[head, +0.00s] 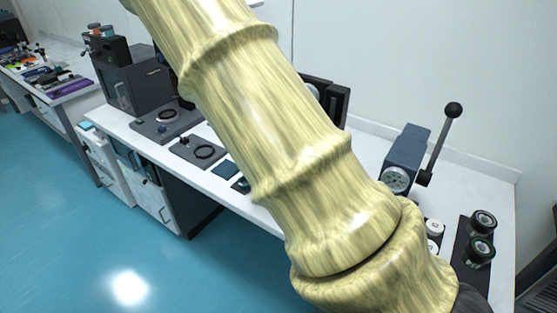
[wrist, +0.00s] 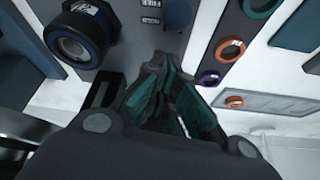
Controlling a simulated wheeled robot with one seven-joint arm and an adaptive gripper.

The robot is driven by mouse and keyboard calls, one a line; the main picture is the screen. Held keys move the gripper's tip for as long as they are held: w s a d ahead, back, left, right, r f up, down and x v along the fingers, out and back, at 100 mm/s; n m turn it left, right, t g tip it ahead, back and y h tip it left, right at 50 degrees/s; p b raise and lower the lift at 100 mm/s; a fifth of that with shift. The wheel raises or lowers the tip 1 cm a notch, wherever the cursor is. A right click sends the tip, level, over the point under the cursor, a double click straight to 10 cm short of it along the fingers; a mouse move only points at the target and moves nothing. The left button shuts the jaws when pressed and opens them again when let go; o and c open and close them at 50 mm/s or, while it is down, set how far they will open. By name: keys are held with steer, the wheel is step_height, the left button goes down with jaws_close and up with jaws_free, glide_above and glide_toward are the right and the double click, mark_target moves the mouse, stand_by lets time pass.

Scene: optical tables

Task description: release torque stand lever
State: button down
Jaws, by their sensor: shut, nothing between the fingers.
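The torque stand (head: 400,160) is a blue-grey block with a round dial on its front, on the white bench at the right of the head view. Its lever (head: 439,140) is a rod with a black ball knob, rising from the stand's right side and leaning slightly right. My gripper (wrist: 168,78) shows only in the wrist view; it is shut and empty. The head view does not show it, as my arm runs off its lower right. I cannot make out the stand or lever in the wrist view.
In the wrist view, a black-and-blue round part (wrist: 82,40) lies left of my gripper, with a strip of coloured rings (wrist: 230,49) to the right. Round jars (head: 480,249) stand at the bench's right. The bench (head: 490,185) is clear right of the lever.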

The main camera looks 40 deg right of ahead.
steer(key=shift+a+r+p, duration=0.1)
steer(key=shift+r+p, duration=0.4)
steer(key=shift+r, duration=0.25)
steer(key=shift+a, duration=0.1)
steer(key=s+a+r+p, duration=0.1)
steer(key=a+r+p, duration=0.4)
steer(key=a, duration=0.3)
steer(key=shift+a, duration=0.25)
